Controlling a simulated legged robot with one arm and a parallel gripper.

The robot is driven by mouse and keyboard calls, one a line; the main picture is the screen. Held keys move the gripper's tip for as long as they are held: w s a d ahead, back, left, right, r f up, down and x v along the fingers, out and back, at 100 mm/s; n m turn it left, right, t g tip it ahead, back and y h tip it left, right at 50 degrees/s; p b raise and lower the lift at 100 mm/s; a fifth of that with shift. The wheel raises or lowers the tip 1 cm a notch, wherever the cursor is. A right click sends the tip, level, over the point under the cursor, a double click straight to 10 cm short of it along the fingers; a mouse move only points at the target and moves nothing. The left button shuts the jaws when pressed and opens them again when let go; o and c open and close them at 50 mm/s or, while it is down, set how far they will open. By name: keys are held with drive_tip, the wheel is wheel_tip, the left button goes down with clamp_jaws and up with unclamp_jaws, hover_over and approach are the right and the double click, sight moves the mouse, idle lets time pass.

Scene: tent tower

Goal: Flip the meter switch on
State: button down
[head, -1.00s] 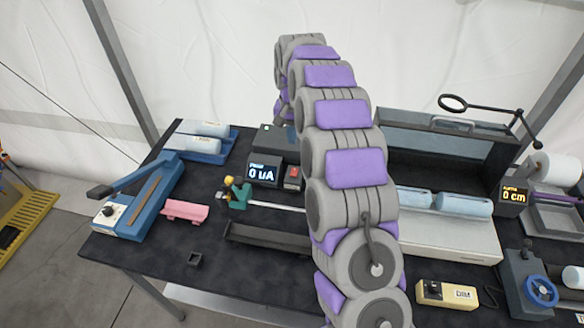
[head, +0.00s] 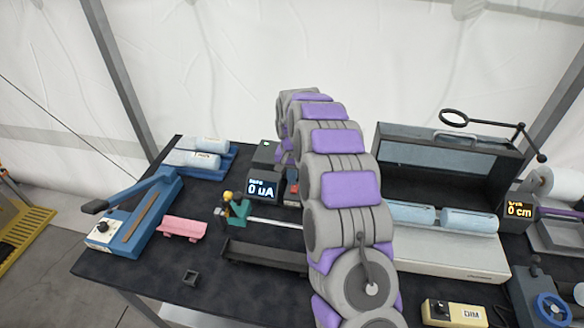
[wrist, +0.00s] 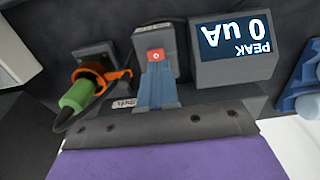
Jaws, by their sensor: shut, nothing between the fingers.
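The meter (head: 262,187) is a dark grey box left of my arm in the head view, its display reading 0 uA. In the wrist view the meter (wrist: 236,50) appears upside down at the upper right, reading PEAK 0 uA. Beside it stands a grey switch box (wrist: 153,35) with a red switch (wrist: 156,55). Contact cannot be told. The head view hides the fingertips.
A green and orange part (wrist: 85,90) with a cable is left of the gripper in the wrist view. A blue lever device (head: 135,210), a pink block (head: 182,228), a dark trough (head: 262,255) and a blue tray (head: 222,163) with rolls stand on the black table.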

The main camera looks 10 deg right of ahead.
sight(292, 190)
drive_tip(key=shift+f+b, duration=0.3)
drive_tip(key=shift+f, duration=1.3)
